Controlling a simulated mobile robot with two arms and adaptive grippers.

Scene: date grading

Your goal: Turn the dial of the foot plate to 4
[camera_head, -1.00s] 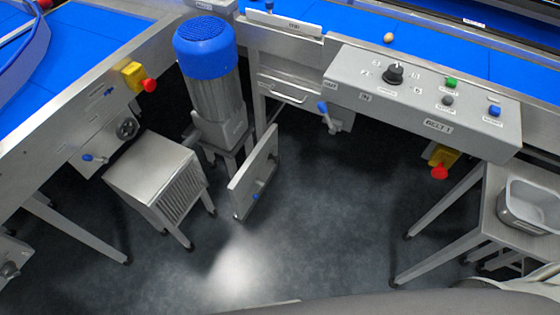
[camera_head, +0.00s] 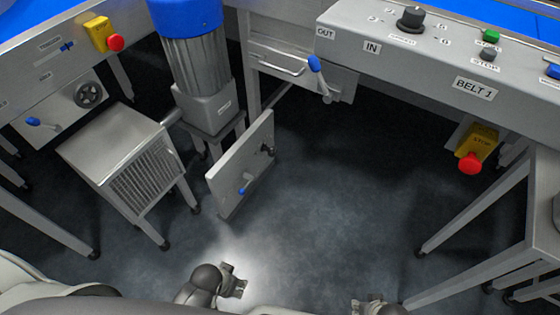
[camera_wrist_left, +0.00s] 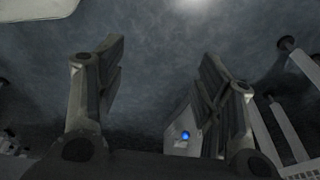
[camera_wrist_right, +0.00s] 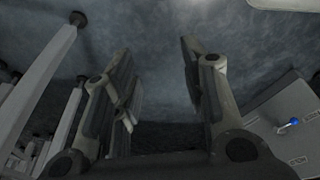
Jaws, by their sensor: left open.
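The foot plate (camera_head: 226,180) is a grey upright panel standing low on the floor, tilted in the head view. It bears a dark round dial (camera_head: 267,151) near its right edge and a small blue-tipped lever (camera_head: 243,189). The dial's markings are too small to read. My left gripper (camera_head: 236,281) is open and empty, low in front of the plate and apart from it. A grey piece with a blue tip (camera_wrist_left: 185,135) shows beside its right finger in the left wrist view. My right gripper (camera_wrist_right: 160,90) is open and empty; in the head view it is cut off at the bottom edge.
A grey vented box (camera_head: 135,160) on legs and a blue-topped motor (camera_head: 195,60) stand left of the plate. The BELT 1 control box (camera_head: 440,75) overhangs at the right, with a red stop button (camera_head: 470,163) below. The floor (camera_head: 330,200) between is clear.

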